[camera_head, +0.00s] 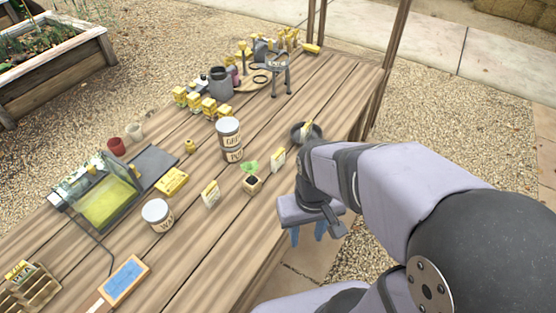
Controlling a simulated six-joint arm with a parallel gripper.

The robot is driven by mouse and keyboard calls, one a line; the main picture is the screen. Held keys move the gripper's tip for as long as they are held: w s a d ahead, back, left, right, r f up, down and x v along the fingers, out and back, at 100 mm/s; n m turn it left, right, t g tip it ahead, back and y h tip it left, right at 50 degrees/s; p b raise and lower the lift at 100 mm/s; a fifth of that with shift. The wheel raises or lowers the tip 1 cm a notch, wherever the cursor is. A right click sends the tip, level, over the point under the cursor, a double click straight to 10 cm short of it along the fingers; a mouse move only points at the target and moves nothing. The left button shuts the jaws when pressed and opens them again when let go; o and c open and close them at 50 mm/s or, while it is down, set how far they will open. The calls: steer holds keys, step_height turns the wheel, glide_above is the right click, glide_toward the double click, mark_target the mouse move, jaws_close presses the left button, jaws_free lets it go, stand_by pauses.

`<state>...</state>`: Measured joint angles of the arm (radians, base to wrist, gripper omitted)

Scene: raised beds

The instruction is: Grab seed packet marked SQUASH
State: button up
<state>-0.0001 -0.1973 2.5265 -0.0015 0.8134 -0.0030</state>
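No packet legibly marked SQUASH shows; most lettering is too small to read. One small upright white-and-yellow packet (211,194) stands near the table's middle. A similar packet (278,159) stands farther back, by a small potted seedling (251,183). Another yellowish packet (306,130) rises at the dark round dish beside my arm. A packet reading PEA (20,272) sits in a wooden rack at the lower left. My gripper (307,233) points down at the table's right edge, right of the packets and apart from them. Its blue fingers are spread with nothing visible between them.
Two stacked labelled tins (230,140) and a white-lidded tin (158,214) stand on the wooden table (215,248). A glass case (104,200) and a blue-faced board (124,278) are at left. Yellow boxes, a grey jug (220,83) and tools crowd the back.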

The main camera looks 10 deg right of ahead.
steer(key=w+a+r+m+t+p, duration=0.1)
steer(key=w+a+r+t+p, duration=0.2)
steer(key=w, duration=0.7)
steer(key=w+a+r+m+t, duration=0.1)
steer(key=w+a+m+t, duration=0.3)
steer(key=w, duration=0.6)
steer(key=w+a+r+n+t+p, duration=0.15)
steer(key=w+a, duration=0.35)
steer(key=w, duration=0.6)
steer(key=m+h+p, duration=0.4)
steer(key=m+h, duration=0.3)
steer(key=h, duration=0.4)
glide_above(278, 156)
steer(key=s+a, duration=0.3)
steer(key=a, duration=0.2)
step_height(278, 156, down, 3)
steer(key=shift+n+y, duration=0.25)
steer(key=shift+y, duration=0.05)
step_height(278, 156, down, 9)
steer(key=shift+w+d+r, duration=0.1)
steer(key=shift+d, duration=0.05)
steer(key=shift+f, duration=0.45)
steer(key=shift+x, duration=0.9)
steer(key=shift+p+x, duration=1.65)
steer(key=shift+x, duration=1.1)
steer(key=shift+f, duration=0.15)
steer(key=shift+c, duration=0.6)
